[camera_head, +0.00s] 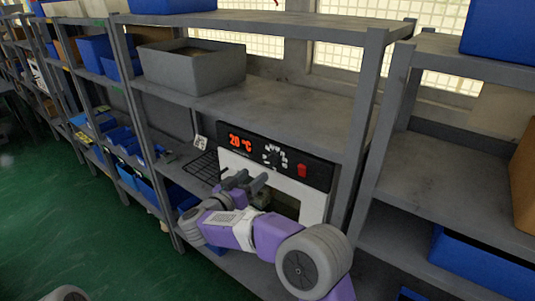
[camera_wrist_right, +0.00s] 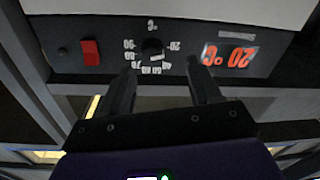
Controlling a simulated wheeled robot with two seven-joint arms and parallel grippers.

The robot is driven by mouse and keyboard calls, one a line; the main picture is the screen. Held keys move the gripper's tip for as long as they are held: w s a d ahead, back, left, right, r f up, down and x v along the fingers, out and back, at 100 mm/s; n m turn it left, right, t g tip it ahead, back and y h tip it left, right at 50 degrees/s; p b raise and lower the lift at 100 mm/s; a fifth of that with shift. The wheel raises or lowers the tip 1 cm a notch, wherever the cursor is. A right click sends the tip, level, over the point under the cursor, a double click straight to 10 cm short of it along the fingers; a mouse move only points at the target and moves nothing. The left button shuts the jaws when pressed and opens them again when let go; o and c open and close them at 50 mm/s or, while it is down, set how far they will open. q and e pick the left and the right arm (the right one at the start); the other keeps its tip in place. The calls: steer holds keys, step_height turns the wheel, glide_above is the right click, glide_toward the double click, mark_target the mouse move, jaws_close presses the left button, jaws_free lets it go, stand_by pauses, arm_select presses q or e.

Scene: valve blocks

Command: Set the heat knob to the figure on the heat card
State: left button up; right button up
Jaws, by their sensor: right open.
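The heat knob (camera_head: 272,156) is a small dark dial on the black front panel of a white oven-like unit (camera_head: 312,205) on the shelf. In the right wrist view the knob (camera_wrist_right: 152,46) appears upside down, ringed by white figures; I cannot tell its exact setting. A red display (camera_head: 241,143) reads 20 °C. A small white card (camera_head: 200,142) with dark marks stands left of the unit; its figure is too small to read. My right gripper (camera_head: 250,180) is open and empty. Its fingertips (camera_wrist_right: 160,66) are spread just short of the knob, apparently apart from it.
A red switch (camera_head: 302,171) sits right of the knob. A black wire rack (camera_head: 203,167) is left of the unit. A grey bin (camera_head: 190,66) stands on the shelf above. Shelf posts (camera_head: 361,115) rise on both sides of the unit.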

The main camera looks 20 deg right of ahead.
mark_target(269, 162)
steer(key=shift+g, duration=0.5)
steer(key=w+d, duration=0.1)
steer(key=d, duration=0.1)
steer(key=w+d+r, duration=0.1)
steer(key=d, duration=0.1)
steer(key=w+d, duration=0.2)
steer(key=shift+r, duration=0.25)
steer(key=c, duration=1)
